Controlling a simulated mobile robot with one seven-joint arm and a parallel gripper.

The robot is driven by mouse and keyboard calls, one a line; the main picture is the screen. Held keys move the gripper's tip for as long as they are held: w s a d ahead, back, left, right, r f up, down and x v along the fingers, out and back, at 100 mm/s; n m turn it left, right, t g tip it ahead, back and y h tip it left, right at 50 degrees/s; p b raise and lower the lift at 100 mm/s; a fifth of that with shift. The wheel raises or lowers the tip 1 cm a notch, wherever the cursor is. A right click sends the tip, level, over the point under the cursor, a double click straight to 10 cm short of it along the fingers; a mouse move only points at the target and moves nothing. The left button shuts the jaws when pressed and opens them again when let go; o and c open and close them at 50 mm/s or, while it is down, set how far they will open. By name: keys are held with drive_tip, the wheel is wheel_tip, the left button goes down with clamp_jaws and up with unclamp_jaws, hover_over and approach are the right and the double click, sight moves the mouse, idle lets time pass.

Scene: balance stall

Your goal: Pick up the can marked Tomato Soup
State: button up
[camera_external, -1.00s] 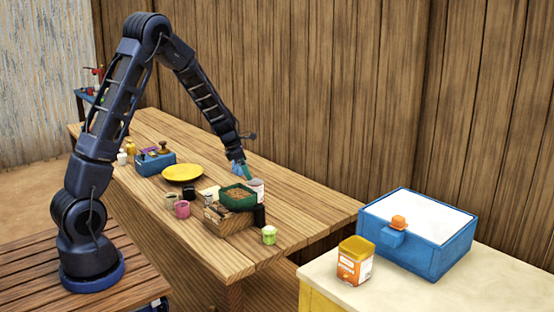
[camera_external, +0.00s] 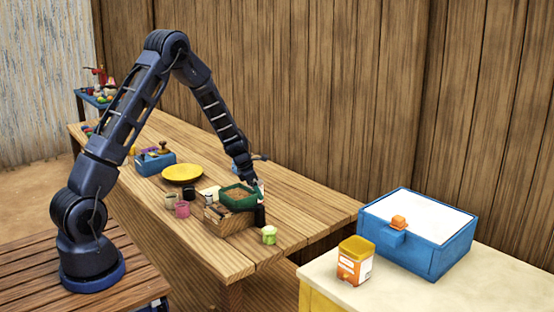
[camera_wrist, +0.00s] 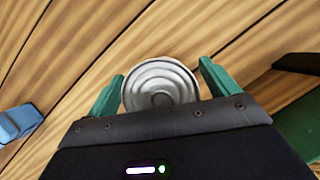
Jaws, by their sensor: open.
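A can with a ridged silver lid (camera_wrist: 160,88) stands upright on the wooden table in the wrist view; its label is out of sight there. My gripper (camera_wrist: 159,84) is open, with one green finger on each side of the lid. Whether the fingers touch the can I cannot tell. In the external view my gripper (camera_external: 257,186) reaches down at the far side of a green tray, and it mostly hides the can. No lettering on the can is readable.
A dark can (camera_external: 260,216), a green-white jar (camera_external: 269,235), pink cup (camera_external: 182,209) and yellow plate (camera_external: 182,173) stand nearby. The table's right end is clear.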

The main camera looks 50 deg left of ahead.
drive_tip(key=c, duration=1.3)
